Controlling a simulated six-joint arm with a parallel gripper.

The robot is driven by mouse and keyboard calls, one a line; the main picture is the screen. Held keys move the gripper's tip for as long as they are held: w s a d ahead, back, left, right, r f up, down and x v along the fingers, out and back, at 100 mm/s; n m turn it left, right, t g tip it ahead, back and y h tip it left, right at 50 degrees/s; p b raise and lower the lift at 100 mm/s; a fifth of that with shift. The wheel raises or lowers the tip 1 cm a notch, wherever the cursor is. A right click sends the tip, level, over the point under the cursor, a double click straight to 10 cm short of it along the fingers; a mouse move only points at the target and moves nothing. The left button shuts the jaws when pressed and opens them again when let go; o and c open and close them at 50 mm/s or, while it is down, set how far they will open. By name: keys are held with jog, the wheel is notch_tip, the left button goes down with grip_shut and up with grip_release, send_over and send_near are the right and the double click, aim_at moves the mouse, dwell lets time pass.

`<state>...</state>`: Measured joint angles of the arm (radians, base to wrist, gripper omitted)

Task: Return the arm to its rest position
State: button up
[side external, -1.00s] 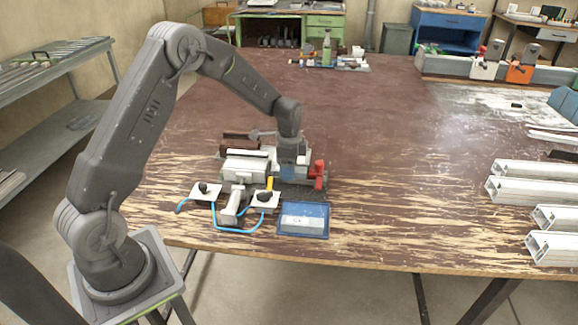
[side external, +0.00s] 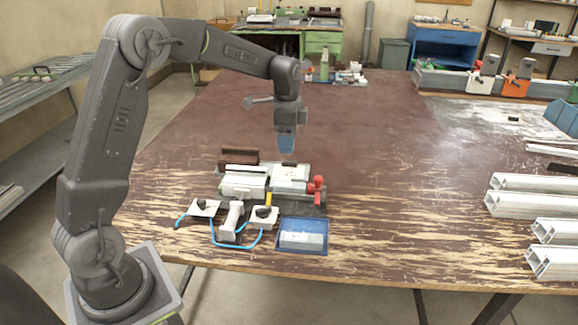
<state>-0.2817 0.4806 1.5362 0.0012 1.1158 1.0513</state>
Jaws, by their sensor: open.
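My gripper (side external: 286,150) hangs pointing down above the bench, clear of the clamp fixture below it. Its fingers are small in this view, and nothing shows held between them. The clamp fixture (side external: 243,185) sits near the bench's front edge, with pale profile blocks and a red clamp handle (side external: 317,188) on its right side. A dark brown profile piece (side external: 238,156) lies at its back.
A blue tray (side external: 302,248) with a pale block stands in front of the fixture, beside white pads with blue tubing (side external: 213,236). White profiles (side external: 535,205) lie at the bench's right. The middle of the brown bench (side external: 390,160) is clear.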

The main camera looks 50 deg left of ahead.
jog(key=s+d+r+n+t, duration=0.1)
jog(key=s+d+r+n, duration=0.1)
jog(key=s+d+r, duration=0.4)
jog(key=s+d+r+n+t, duration=0.1)
jog(key=s+d+n+t, duration=0.1)
jog(key=s, duration=0.8)
jog(key=s+d+r+n+t, duration=0.1)
jog(key=s+d+n, duration=0.3)
jog(key=s, duration=0.6)
jog(key=shift+s+d+r+n+t, duration=0.3)
jog(key=shift+s+d+n+t, duration=0.1)
jog(key=shift+d+t, duration=0.35)
